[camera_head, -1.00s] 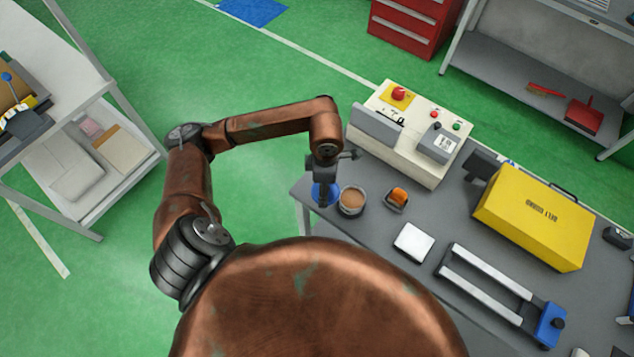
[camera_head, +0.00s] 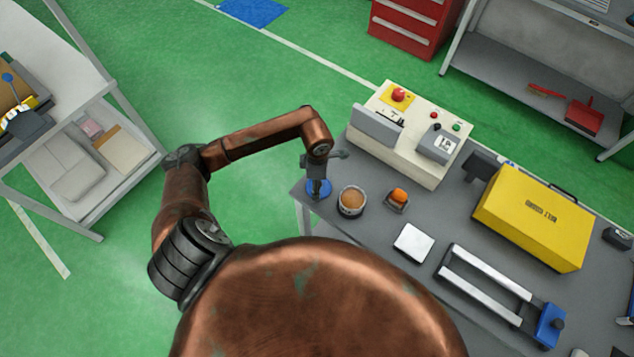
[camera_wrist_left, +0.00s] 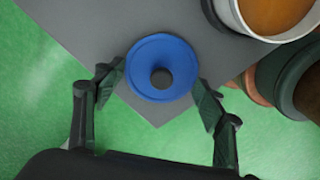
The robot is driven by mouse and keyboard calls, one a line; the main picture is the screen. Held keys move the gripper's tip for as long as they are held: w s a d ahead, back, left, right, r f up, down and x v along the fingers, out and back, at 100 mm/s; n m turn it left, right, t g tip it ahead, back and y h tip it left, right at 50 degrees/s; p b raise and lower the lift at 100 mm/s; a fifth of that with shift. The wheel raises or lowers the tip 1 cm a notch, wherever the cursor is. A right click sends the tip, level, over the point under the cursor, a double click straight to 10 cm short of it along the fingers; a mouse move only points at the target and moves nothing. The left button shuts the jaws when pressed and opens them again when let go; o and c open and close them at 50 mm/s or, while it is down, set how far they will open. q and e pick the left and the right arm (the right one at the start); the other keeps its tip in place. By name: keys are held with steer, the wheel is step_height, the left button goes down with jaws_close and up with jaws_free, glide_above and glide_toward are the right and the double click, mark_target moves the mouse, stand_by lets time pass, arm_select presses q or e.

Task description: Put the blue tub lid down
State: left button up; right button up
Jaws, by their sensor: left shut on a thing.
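The blue tub lid (camera_head: 325,188) is round with a dark knob at its centre. It is at the near-left corner of the grey table, left of the open tub. In the left wrist view the lid (camera_wrist_left: 146,53) lies flat between the two fingers of my left gripper (camera_wrist_left: 160,84), which is shut on its rim. My left gripper (camera_head: 318,184) also shows from above in the head view. Whether the lid touches the table is hard to tell. The open tub (camera_head: 351,200) holds something brown; part of it shows in the wrist view (camera_wrist_left: 275,14). My right gripper is not in view.
An orange item in a small dark holder (camera_head: 397,198) is right of the tub. A white square block (camera_head: 413,243), a cream control box (camera_head: 417,130), a yellow case (camera_head: 537,217) and a rail fixture (camera_head: 487,285) occupy the table. Table edges run close to the lid.

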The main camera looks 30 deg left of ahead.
arm_select(q)
steer(key=shift+f, duration=0.1)
steer(key=o, duration=0.9)
steer(key=shift+o, duration=0.2)
step_height(320, 180, up, 12)
stand_by(0.4)
